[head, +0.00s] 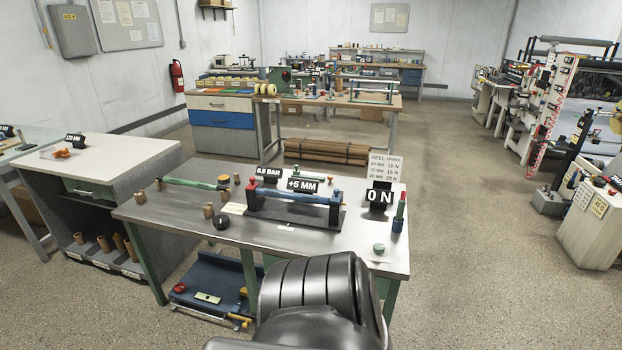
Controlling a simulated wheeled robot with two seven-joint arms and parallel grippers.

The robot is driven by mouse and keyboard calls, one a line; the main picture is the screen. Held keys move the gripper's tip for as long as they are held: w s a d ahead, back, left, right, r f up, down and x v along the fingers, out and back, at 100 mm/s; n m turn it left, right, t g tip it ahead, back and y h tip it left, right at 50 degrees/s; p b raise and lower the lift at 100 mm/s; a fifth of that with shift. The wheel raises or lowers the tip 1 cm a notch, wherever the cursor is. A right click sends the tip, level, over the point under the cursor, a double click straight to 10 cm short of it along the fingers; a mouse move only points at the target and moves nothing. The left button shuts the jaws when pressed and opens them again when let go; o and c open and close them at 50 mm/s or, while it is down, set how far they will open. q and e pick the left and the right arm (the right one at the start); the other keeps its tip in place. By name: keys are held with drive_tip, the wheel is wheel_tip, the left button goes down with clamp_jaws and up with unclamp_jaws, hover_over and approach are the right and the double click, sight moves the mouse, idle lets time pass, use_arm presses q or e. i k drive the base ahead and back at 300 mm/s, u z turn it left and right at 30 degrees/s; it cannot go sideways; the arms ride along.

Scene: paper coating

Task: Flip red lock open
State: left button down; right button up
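A blue roller (298,194) lies in a dark stand (290,217) on the workbench. A small red part (251,183) sits at the stand's left end; it may be the red lock, but it is too small to tell whether it is open or shut. Another red piece (179,288) lies on the blue lower tray under the bench. Neither of my grippers shows. A dark rounded part of my own body fills the bottom middle and hides the bench's front edge there.
A white-topped cabinet (110,166) stands left.

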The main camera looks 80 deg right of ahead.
sight(251, 185)
drive_tip(key=z, duration=2.65)
drive_tip(key=i, duration=1.65)
